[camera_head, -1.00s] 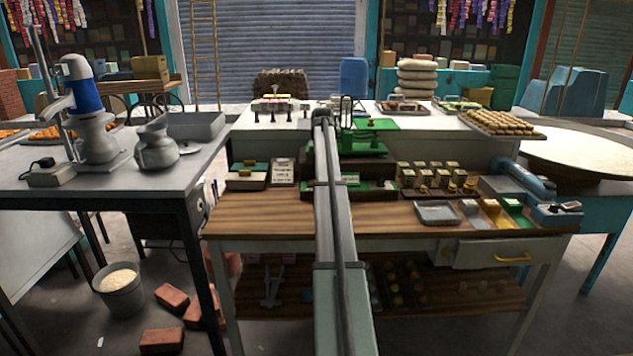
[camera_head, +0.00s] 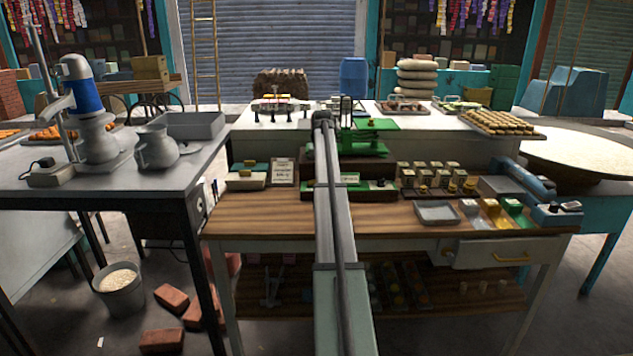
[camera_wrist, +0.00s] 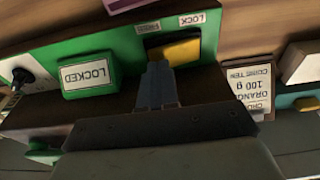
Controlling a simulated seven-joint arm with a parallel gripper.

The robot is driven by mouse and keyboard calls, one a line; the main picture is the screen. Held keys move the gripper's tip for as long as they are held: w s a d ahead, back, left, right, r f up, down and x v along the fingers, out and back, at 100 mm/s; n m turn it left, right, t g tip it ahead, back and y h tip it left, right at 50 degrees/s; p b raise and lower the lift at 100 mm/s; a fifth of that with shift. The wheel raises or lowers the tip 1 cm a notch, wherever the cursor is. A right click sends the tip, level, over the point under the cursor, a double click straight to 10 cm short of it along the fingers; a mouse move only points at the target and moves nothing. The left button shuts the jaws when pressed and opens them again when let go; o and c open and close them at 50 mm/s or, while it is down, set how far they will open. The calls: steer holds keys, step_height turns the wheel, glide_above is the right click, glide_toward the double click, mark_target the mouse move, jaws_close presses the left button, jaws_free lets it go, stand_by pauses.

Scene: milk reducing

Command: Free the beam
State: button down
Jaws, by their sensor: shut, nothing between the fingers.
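A green balance (camera_head: 366,140) stands behind my arm on the worktable in the head view, partly hidden. Its dark base (camera_head: 375,195) is in front. In the wrist view, a green box with a LOCKED label (camera_wrist: 88,75) is at the left. A yellow lever block (camera_wrist: 178,51) sits in a dark slot of the green panel, below the FREE label (camera_wrist: 149,27) and the LOCK label (camera_wrist: 193,19), nearer LOCK. My gripper (camera_wrist: 158,72) is shut and empty, its tips at the yellow block's near left side; I cannot tell whether they touch. The beam is not clear in the wrist view.
An order card (camera_head: 284,171) stands left of the base; it also shows in the wrist view (camera_wrist: 250,88). Small jars (camera_head: 435,177) and a grey tray (camera_head: 437,212) are to the right. The table's front left (camera_head: 260,212) is clear.

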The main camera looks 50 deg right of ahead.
steer(key=shift+f, duration=0.65)
stand_by(0.4)
steer(key=shift+r, duration=3.5)
